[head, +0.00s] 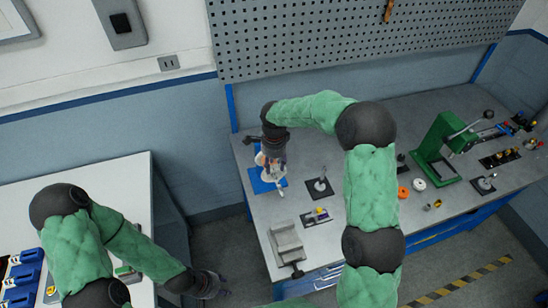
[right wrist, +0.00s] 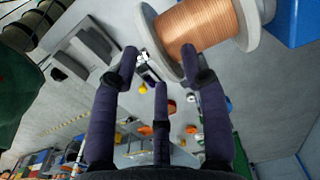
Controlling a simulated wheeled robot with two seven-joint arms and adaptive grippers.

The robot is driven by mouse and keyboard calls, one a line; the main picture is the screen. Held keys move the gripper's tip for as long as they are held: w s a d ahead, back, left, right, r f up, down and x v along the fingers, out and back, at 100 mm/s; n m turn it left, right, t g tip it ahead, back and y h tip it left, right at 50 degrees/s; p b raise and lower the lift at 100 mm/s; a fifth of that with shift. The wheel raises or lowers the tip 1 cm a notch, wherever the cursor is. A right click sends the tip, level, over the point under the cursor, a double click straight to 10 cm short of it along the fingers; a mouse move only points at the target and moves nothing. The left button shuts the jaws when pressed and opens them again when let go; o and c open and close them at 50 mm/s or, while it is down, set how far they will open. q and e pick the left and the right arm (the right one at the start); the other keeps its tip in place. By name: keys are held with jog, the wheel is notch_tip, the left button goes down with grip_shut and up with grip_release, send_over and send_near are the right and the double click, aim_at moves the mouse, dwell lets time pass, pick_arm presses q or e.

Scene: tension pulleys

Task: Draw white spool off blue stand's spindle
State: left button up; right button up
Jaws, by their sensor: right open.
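The white spool (right wrist: 208,28), wound with copper-coloured wire between pale flanges, fills the top of the right wrist view. In the head view, the spool (head: 278,177) is small and partly hidden by my right gripper. The blue stand (head: 262,186) is on the bench's left end; its blue part (right wrist: 298,22) shows at the upper right in the wrist view. The spindle is hidden. My right gripper (right wrist: 160,62) is open, fingers spread just short of the spool; one fingertip overlaps its near flange in the picture. My left gripper (head: 210,285) hangs low, away from the bench; its fingers are unclear.
A black stand with a grey post (head: 320,186) is right of the blue stand. A small dark tray (head: 316,217) and a grey vise (head: 287,243) are nearer the front. A green press (head: 436,150) and orange (head: 403,193) and white rings (head: 419,184) lie further right.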

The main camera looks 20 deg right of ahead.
jog(key=shift+f, duration=0.2)
grip_shut()
jog(key=shift+s+b, duration=0.9)
jog(key=shift+s, duration=0.85)
dwell(0.6)
jog(key=shift+d+r, duration=0.1)
jog(key=shift+r, duration=0.05)
dwell(0.6)
jog(key=shift+s+b, duration=1)
jog(key=shift+s, duration=0.7)
